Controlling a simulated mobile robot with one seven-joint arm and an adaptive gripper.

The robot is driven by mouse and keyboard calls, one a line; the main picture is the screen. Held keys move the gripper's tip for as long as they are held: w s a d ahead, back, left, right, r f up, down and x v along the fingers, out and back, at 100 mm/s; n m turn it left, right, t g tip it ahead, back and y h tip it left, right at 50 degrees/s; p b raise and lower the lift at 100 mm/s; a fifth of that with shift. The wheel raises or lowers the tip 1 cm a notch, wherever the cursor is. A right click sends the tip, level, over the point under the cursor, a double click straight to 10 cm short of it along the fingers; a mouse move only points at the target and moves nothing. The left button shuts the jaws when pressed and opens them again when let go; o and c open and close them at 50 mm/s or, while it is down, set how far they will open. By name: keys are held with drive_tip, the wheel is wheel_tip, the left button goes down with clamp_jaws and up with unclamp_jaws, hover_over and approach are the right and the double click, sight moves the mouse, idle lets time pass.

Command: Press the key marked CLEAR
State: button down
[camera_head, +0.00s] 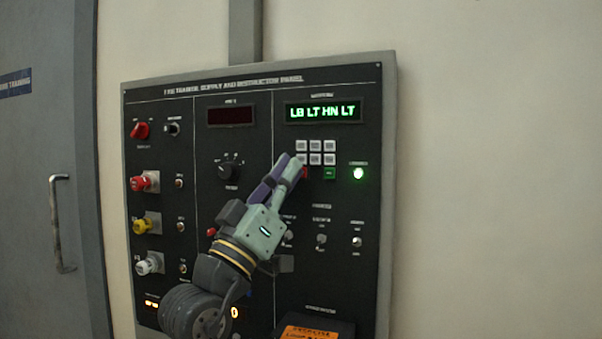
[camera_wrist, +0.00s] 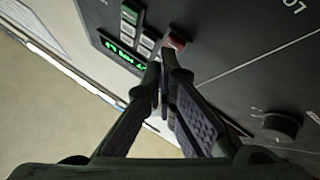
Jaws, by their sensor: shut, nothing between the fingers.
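My gripper (camera_head: 293,164) is shut and empty, its fingertips at the lower left of the keypad, over or very near the panel face. The keypad has two rows of pale keys (camera_head: 315,146). Below them are a red key (camera_head: 304,173), partly hidden by my fingers, and a green key (camera_head: 329,174). The lettering is too small to read, so I cannot tell which key says CLEAR. In the wrist view, the fingertips (camera_wrist: 167,66) are just short of the red key (camera_wrist: 176,42); contact cannot be told.
A green-lit display (camera_head: 323,112) reads "LB LT HN LT" above the keypad. A green lamp (camera_head: 358,173) glows at right. A black knob (camera_head: 229,170) and small toggle switches (camera_head: 321,239) surround my arm. An orange-labelled box (camera_head: 312,331) juts out below.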

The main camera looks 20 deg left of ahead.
drive_tip(key=shift+w, duration=0.3)
drive_tip(key=shift+s, duration=0.15)
idle(0.4)
drive_tip(key=shift+s, duration=0.6)
drive_tip(key=s, duration=0.5)
drive_tip(key=shift+a+b, duration=0.1)
drive_tip(key=shift+b, duration=0.2)
idle(0.5)
